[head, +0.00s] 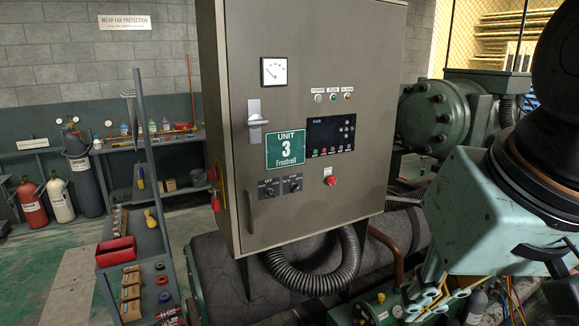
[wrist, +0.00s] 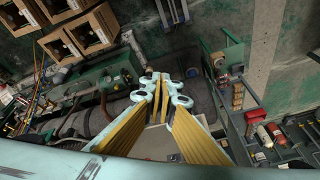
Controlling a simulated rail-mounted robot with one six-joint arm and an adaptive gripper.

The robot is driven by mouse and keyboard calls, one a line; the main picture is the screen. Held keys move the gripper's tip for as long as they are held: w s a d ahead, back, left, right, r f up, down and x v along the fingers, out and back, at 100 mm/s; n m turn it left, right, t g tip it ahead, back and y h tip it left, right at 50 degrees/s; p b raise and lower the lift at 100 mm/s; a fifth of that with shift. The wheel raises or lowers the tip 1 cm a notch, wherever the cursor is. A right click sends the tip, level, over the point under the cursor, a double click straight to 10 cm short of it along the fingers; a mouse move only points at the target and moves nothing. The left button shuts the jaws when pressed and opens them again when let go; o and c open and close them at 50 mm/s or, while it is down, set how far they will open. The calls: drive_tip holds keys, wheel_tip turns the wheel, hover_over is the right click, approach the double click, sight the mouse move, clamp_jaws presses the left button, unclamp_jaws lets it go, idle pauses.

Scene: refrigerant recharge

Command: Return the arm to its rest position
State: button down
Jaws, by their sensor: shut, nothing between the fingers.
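My gripper (head: 428,301) is at the lower right of the head view, at the end of my pale green arm. In the wrist view my gripper (wrist: 161,84) shows its yellow-lined fingers close together at the tips, shut and empty. It hangs above the machinery, in front and to the right of the grey control cabinet (head: 228,140). I cannot tell how far it is from the pipes below it.
A shelf cart with a red bin (head: 115,251) stands at the left. Gas cylinders (head: 82,172) stand by the back wall. A ribbed hose (head: 318,277) loops below the cabinet. A green compressor (head: 437,115) is behind my arm. Wooden crates (wrist: 90,30) show in the wrist view.

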drive_tip(key=s+d+f+h+b, duration=0.1)
drive_tip(key=s+d+f, duration=0.1)
drive_tip(key=s+d, duration=0.2)
drive_tip(key=s, duration=0.2)
drive_tip(key=shift+s+f+b, duration=0.3)
drive_tip(key=shift+a, duration=0.1)
idle(0.7)
